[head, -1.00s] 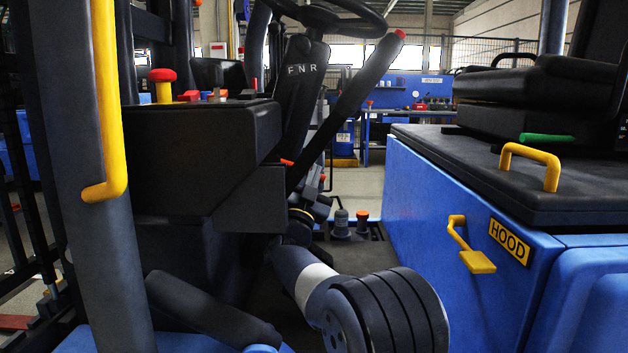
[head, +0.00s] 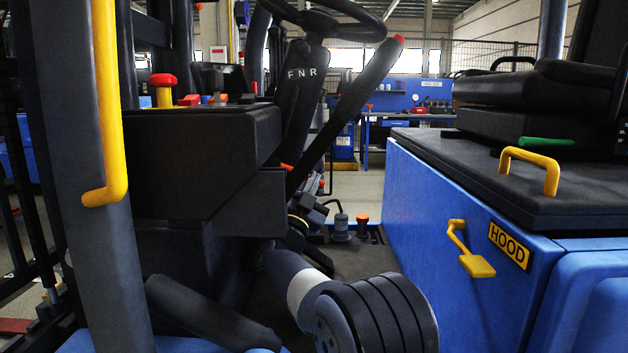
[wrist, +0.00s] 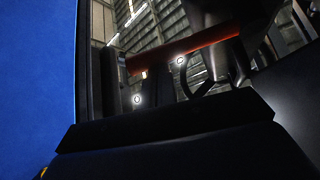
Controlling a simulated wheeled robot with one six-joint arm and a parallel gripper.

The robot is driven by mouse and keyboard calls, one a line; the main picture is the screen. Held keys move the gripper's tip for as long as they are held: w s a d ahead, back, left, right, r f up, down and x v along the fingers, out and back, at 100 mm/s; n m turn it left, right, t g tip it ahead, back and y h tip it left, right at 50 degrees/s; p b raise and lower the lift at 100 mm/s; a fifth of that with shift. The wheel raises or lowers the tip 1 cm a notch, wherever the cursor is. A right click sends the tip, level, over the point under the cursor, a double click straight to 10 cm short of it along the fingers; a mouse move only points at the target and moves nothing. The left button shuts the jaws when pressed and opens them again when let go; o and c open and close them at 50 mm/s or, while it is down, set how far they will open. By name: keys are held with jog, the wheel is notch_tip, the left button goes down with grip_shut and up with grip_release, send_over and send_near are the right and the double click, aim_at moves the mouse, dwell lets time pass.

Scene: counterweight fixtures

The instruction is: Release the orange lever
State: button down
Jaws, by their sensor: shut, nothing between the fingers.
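The orange lever shows in the wrist view as an orange-red bar (wrist: 190,50) slanting across the upper middle, its right end higher. In the head view only a small orange tip (head: 286,166) shows beside the dark console, and the rest is hidden. My gripper (head: 318,212) is dark and small in the head view, low and right of that tip, partly hidden among dark parts. It looks shut and empty, apart from the orange bar. Its fingertips are not clear in either view.
The dark console (head: 205,140) with a red knob (head: 162,80) stands left. A long dark lever with a red end (head: 350,110) slants above my wrist. The blue hood panel (head: 440,225) is at right. A grey bottle-like part (head: 341,228) stands on the floor between.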

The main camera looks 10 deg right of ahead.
jog(key=a+f+m+g+h+p, duration=0.2)
jog(key=a+f+m+g+p, duration=0.1)
jog(key=m, duration=0.5)
jog(key=shift+w+a+f+m+g+p, duration=0.3)
jog(key=shift+w+a+f+g, duration=0.25)
jog(key=shift+f+g, duration=0.55)
jog(key=shift+s+a+r, duration=0.1)
jog(key=shift+r, duration=0.1)
